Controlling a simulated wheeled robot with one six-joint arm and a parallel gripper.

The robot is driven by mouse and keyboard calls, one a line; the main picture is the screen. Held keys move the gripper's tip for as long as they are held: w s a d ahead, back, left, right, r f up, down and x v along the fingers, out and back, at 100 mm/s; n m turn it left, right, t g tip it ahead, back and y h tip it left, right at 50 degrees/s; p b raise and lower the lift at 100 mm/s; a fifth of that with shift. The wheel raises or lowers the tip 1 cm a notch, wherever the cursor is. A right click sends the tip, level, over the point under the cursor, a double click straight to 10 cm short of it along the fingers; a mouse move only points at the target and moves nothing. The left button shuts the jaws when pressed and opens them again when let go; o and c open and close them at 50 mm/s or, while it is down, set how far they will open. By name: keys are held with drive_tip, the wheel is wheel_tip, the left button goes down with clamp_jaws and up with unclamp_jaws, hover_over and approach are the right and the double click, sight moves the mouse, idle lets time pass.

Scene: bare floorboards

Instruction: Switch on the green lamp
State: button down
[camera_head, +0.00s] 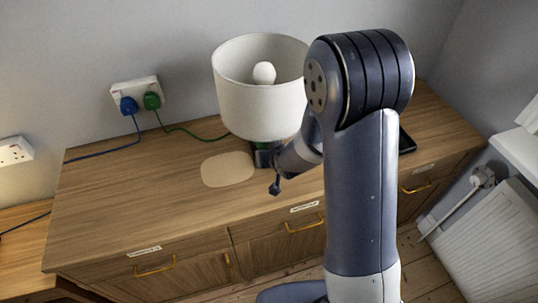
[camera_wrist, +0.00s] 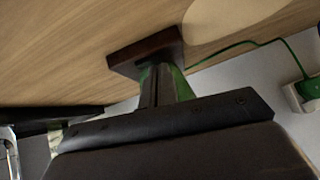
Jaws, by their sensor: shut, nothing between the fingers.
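The lamp has a wide white shade (camera_head: 258,95) with a pale round bulb (camera_head: 264,73) inside; no glow shows from it. Its green cord (camera_head: 195,134) runs to a green plug (camera_head: 151,100) in the wall socket. The lamp's dark base (camera_head: 263,157) is partly hidden behind my arm. In the wrist view the brown base block (camera_wrist: 143,51) and green stem (camera_wrist: 181,86) stand close beyond my gripper. My gripper (camera_head: 275,186) is shut and empty, low in front of the lamp base. I cannot tell whether it touches the lamp; the switch is not clear.
A beige rounded mat (camera_head: 226,171) lies left of the base on the wooden cabinet (camera_head: 130,195). A blue plug (camera_head: 128,105) sits beside the green one. A dark flat object (camera_head: 406,141) lies behind my arm at right. A radiator (camera_head: 490,245) stands right. The cabinet's left top is clear.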

drive_tip(key=shift+a+f+b, duration=0.1)
drive_tip(key=shift+f+b, duration=0.25)
drive_tip(key=shift+r, duration=0.2)
drive_tip(key=shift+p, duration=0.3)
drive_tip(key=shift+w+d+r+p, duration=0.15)
drive_tip(key=shift+d+p, duration=0.45)
drive_tip(key=shift+d, duration=0.2)
drive_tip(key=shift+r, duration=0.1)
